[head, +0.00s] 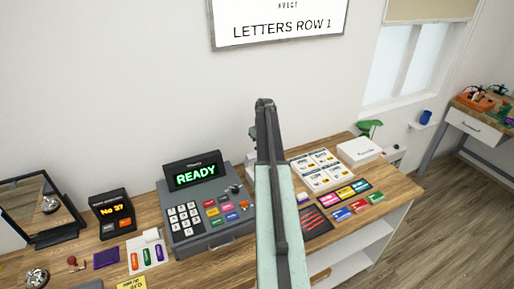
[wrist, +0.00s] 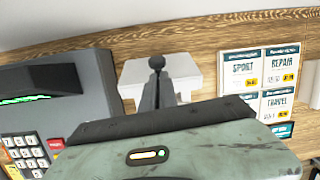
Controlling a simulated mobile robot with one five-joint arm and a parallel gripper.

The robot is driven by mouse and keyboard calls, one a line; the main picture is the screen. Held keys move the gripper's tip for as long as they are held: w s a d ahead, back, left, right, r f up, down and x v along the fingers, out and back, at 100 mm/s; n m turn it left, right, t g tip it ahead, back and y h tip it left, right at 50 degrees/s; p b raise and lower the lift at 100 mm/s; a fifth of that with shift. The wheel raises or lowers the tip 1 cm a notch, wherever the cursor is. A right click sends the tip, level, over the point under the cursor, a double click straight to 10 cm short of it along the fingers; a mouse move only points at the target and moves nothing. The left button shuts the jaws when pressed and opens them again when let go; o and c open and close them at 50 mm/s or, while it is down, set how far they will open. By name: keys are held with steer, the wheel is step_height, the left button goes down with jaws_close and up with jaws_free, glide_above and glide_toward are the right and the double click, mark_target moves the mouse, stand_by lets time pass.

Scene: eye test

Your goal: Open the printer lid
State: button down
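No thing in view is clearly marked as a printer. In the wrist view a plain white box-like thing (wrist: 185,70) stands between the cash register and the price cards; I cannot tell whether it has a lid. In the head view my arm covers that spot. My gripper (wrist: 157,64) shows in the wrist view as a narrow dark shape in front of the white thing. I cannot tell whether they touch, or whether the fingers are apart. In the head view my arm hides most of the gripper.
The cash register (head: 197,205) reading READY stands left of my arm. Price cards (head: 318,169) lie to its right, with coloured cards (head: 353,190) in front. A white box (head: 360,151) stands at the counter's right end.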

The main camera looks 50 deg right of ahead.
steer(key=shift+w+d, duration=0.1)
steer(key=shift+w, duration=0.4)
steer(key=shift+w+d+f, duration=0.1)
steer(key=shift+w+d, duration=0.1)
steer(key=shift+w, duration=0.3)
steer(key=shift+w+d, duration=0.15)
steer(key=shift+w, duration=0.3)
steer(key=shift+w+d+f+b, duration=0.25)
steer(key=shift+w+d, duration=0.1)
steer(key=shift+w, duration=0.3)
steer(key=shift+w+d+f+b, duration=0.2)
steer(key=shift+w+d+b, duration=0.1)
steer(key=shift+w, duration=0.35)
steer(key=p+v, duration=0.8)
steer(key=shift+w, duration=0.35)
